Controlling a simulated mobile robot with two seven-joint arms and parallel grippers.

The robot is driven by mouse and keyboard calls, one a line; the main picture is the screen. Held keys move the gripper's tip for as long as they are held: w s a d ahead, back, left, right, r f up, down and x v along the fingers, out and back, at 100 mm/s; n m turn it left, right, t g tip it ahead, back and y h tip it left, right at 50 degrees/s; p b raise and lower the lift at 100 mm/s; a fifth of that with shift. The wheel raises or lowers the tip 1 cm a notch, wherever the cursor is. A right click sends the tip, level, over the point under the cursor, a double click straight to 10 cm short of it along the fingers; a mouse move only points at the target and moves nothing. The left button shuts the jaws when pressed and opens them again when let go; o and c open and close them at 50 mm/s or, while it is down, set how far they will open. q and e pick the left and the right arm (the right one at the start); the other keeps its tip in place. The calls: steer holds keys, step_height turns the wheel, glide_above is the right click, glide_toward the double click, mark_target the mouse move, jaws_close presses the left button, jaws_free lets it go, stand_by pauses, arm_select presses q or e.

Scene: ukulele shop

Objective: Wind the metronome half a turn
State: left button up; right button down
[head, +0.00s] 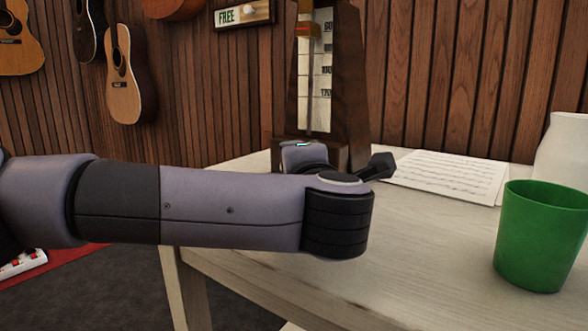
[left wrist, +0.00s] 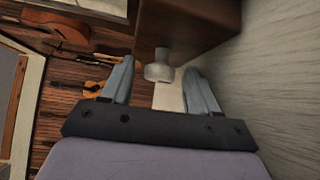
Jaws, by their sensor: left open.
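The metronome (head: 345,80) is a tall dark-brown wooden case with a pale scale and a pendulum with an orange-brown weight. It stands upright on the pale wooden table (head: 420,240), its lower front partly hidden by my left arm. In the left wrist view, a grey winding knob (left wrist: 159,71) sticks out of the metronome's brown case (left wrist: 190,25). My left gripper (left wrist: 157,66) is open, with one finger on each side of the knob and visible gaps to it. In the head view my arm mostly hides this gripper. My right gripper is not in view.
A green cup (head: 541,240) stands at the table's right, with a white vessel (head: 563,150) behind it. Sheet music (head: 447,174) lies right of the metronome. Guitars (head: 128,85) hang on the wood-panelled wall. The table's front middle is clear.

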arm_select(q)
steer(key=s, duration=0.4)
steer(key=s+d+p, duration=0.1)
steer(key=s, duration=0.1)
steer(key=shift+s+r, duration=0.25)
steer(key=shift+r, duration=0.1)
steer(key=shift+s, duration=0.25)
